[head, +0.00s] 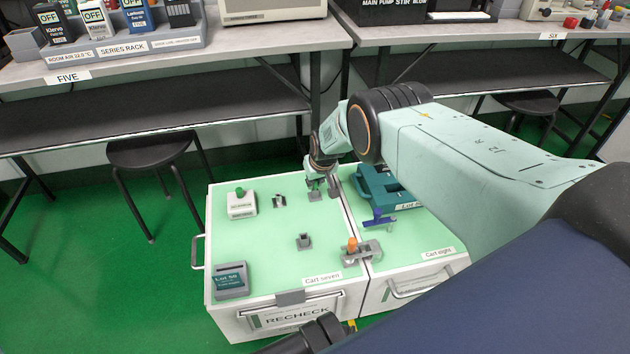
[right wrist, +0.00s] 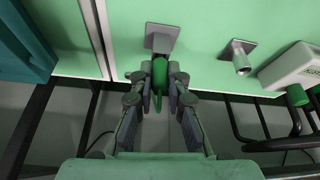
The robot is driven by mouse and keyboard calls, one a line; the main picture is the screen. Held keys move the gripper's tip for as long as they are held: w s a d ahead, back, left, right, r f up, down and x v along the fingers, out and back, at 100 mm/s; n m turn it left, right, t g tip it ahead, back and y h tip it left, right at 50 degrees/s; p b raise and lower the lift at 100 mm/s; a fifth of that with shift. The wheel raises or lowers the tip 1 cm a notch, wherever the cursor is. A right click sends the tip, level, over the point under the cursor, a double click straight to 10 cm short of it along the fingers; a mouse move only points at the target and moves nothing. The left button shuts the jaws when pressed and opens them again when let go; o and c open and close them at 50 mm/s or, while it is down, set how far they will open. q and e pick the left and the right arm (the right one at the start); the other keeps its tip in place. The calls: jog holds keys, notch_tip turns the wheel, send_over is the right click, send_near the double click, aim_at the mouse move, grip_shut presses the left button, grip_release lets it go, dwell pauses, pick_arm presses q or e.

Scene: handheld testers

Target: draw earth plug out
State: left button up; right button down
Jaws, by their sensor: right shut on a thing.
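My right gripper (head: 323,189) is over the far edge of the cart seven top, beside the seam with cart eight. In the right wrist view its fingers (right wrist: 160,86) are shut on a green plug (right wrist: 160,72). The plug is beside a small grey socket block (right wrist: 162,36), which also shows in the head view (head: 315,197); I cannot tell whether the plug is still seated in it. A white tester box (head: 242,208) with a green piece on top stands to the left.
Cart seven (head: 259,245) also carries grey holders (head: 304,242) and a labelled grey stand (head: 231,284). A grey block with an orange knob (head: 353,246) sits near the seam. A teal case (head: 377,183) and a blue tool (head: 379,219) lie on cart eight. Benches stand behind.

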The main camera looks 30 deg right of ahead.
jog(key=shift+r+p, duration=2.3)
jog(key=shift+r, duration=0.95)
